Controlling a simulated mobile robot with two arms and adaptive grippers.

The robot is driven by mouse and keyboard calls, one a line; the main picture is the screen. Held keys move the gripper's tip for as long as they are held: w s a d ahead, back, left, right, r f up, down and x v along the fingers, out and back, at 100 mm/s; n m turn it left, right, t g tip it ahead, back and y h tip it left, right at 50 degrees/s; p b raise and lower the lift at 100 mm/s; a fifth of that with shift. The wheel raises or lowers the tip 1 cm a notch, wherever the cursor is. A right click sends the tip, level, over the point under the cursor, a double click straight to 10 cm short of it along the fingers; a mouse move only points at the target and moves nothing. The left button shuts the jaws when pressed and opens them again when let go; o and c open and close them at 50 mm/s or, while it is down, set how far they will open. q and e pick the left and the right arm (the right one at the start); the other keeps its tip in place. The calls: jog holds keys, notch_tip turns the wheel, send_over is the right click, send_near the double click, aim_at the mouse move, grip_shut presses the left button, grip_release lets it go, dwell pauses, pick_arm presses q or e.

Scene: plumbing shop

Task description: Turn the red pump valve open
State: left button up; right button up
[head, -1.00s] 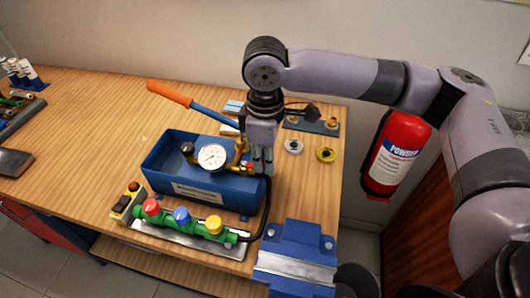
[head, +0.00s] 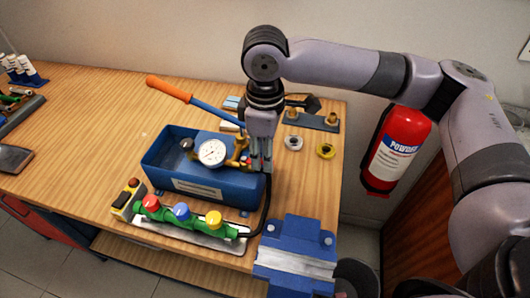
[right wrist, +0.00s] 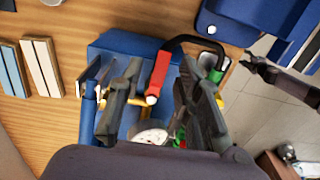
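The red valve handle (right wrist: 159,74) shows in the right wrist view as a red lever with a pale end, on the pump with the blue tank (head: 165,160). In the head view it is mostly hidden by my right gripper (head: 262,165). That gripper points down at the right end of the pump, beside the brass fittings (head: 238,152). In the right wrist view my right gripper (right wrist: 160,100) is open, with the red handle seen between its two fingers. Contact cannot be told. A white gauge (head: 212,153) stands left of the gripper.
The orange-tipped pump lever (head: 170,90) rises at the back left. A green manifold (head: 182,218) with red, blue and yellow knobs lies in front, and a black hose (head: 266,205) runs to it. A blue vise (head: 297,250) stands front right. The left bench is fairly clear.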

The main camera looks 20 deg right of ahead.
notch_tip(320, 180, up, 11)
dwell(0.3)
dwell(0.5)
